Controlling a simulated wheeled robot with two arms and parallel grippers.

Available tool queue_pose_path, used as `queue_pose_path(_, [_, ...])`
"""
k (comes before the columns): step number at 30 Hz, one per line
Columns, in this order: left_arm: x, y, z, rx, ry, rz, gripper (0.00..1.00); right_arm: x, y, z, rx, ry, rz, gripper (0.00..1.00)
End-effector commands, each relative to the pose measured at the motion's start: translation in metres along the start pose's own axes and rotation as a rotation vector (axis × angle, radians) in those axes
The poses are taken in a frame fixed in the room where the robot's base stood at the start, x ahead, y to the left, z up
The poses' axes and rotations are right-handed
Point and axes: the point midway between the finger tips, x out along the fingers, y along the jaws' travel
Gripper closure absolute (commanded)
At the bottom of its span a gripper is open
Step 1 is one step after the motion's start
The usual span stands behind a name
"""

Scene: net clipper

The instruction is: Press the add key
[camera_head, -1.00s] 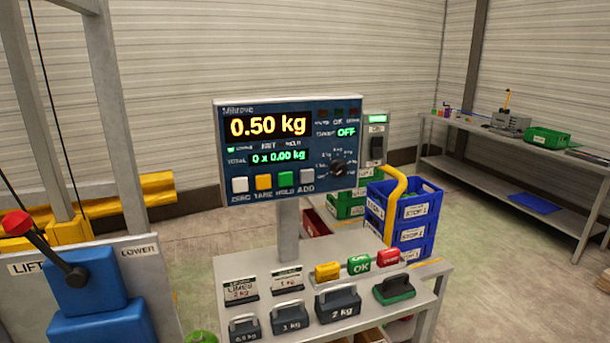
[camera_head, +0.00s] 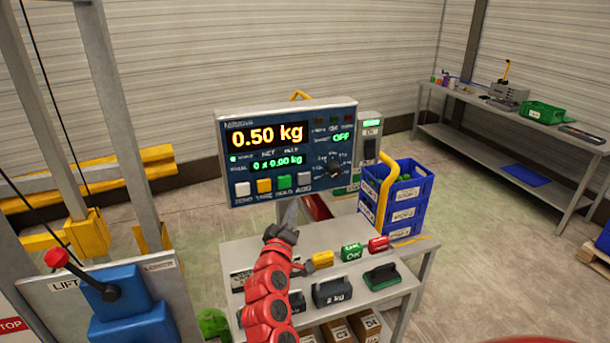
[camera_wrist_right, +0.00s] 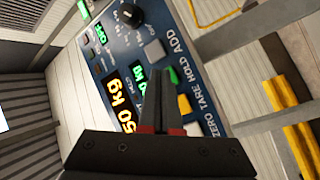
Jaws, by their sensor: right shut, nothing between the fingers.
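The scale's blue panel (camera_head: 215,155) stands on a post above the bench and reads 0.50 kg, with a total of 0 x 0.00 kg. The add key (camera_head: 304,180) is the grey rightmost key in its bottom row; it shows in the right wrist view (camera_wrist_right: 153,50) too. My right gripper (camera_head: 290,207) is shut and empty, just below the key row in the head view. In the wrist view its fingertips (camera_wrist_right: 160,78) overlap the panel near the green hold key (camera_wrist_right: 171,75); I cannot tell whether they touch it. My left gripper is not in view.
Yellow tare (camera_head: 264,186) and white zero (camera_head: 242,189) keys sit left of hold. The bench holds weights such as the 2 kg one (camera_head: 332,291) and coloured blocks. Blue crates (camera_head: 410,205) stand behind right. A lift lever (camera_head: 80,270) is at left.

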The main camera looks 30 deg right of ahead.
Motion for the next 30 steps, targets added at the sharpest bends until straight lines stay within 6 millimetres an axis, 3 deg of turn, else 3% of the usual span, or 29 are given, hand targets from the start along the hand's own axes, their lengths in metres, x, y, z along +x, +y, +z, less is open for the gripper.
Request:
queue_pose_path(1, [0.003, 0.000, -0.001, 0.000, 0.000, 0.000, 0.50, 0.003, 0.019, 0.007, 0.003, -0.062, 0.036, 1.00])
queue_pose_path(3, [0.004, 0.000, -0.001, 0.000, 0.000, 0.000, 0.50, 0.004, 0.038, 0.020, 0.007, -0.140, 0.074, 1.00])
queue_pose_path(8, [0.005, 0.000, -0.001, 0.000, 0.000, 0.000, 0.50, 0.003, 0.060, 0.036, 0.019, -0.232, 0.117, 1.00])
queue_pose_path(20, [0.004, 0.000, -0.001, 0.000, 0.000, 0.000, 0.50, 0.004, 0.060, 0.037, 0.019, -0.240, 0.120, 1.00])
queue_pose_path(30, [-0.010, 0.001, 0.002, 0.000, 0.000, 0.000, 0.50, 0.035, 0.044, 0.027, 0.020, -0.240, 0.122, 1.00])
